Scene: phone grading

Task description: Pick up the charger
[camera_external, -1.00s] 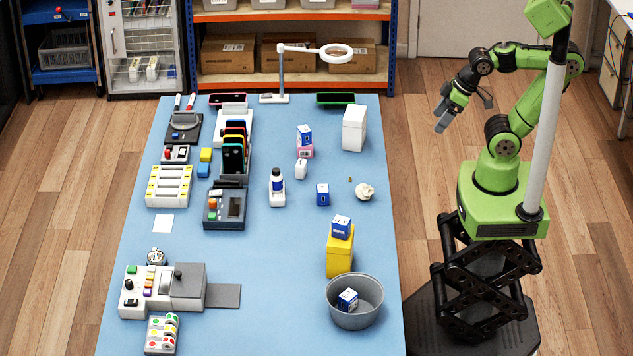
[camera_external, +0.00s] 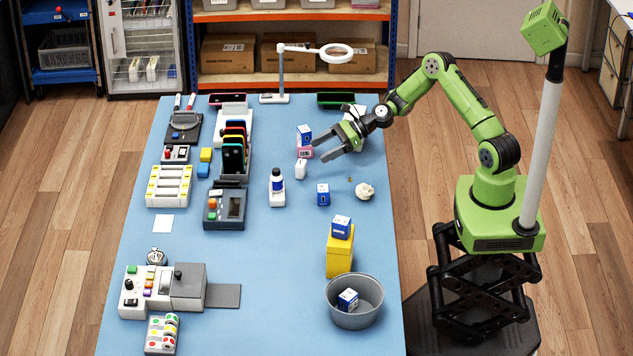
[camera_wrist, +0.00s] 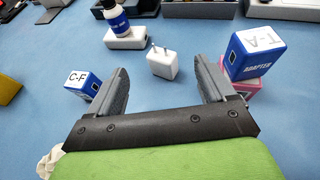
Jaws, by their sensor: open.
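The charger is a small white block with two metal prongs. It stands on the blue table in the external view (camera_external: 301,169) and in the wrist view (camera_wrist: 163,64), prongs up. My gripper (camera_external: 319,149) is open and empty, reaching over the table from the right. It is close to the charger, to its upper right in the external view. In the wrist view, the charger appears beyond and between the two spread fingertips (camera_wrist: 160,72), apart from both. Nothing hides the charger in the wrist view.
A blue-and-white adapter box (camera_wrist: 257,50) sits on a pink box (camera_wrist: 243,88), close to the right finger. Another blue box (camera_wrist: 83,84) is left of the left finger. A white bottle (camera_external: 277,188) stands left of the charger. A yellow box (camera_external: 339,252) stands nearer the front.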

